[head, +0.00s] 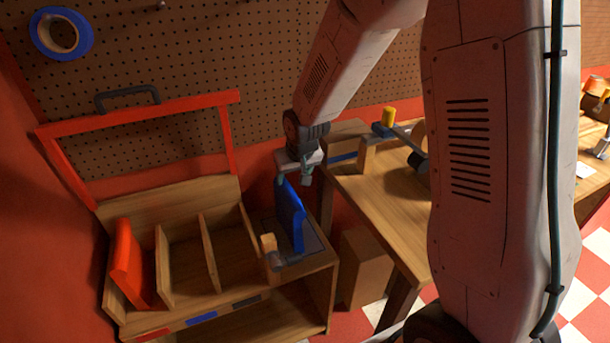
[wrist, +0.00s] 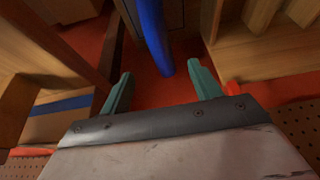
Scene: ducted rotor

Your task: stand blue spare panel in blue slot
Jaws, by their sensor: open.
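The blue spare panel (head: 289,214) stands upright on a dark pad at the right end of the wooden rack in the head view. In the wrist view the blue panel (wrist: 153,32) shows as an upright edge between my two teal fingers. My gripper (head: 294,179) is at the panel's top edge, open; its fingers (wrist: 160,70) are on either side of the panel with gaps visible. The blue slot (head: 187,272), above the blue label (head: 201,318), is the second compartment from the left and looks empty. Its floor is partly shaded.
A red panel (head: 129,262) leans in the leftmost slot. Thin wooden dividers (head: 209,254) separate the slots. A small wooden block with a grey fitting (head: 270,250) is in front of the blue panel. A workbench (head: 375,195) stands close on the right. A red frame (head: 140,112) rises behind the rack.

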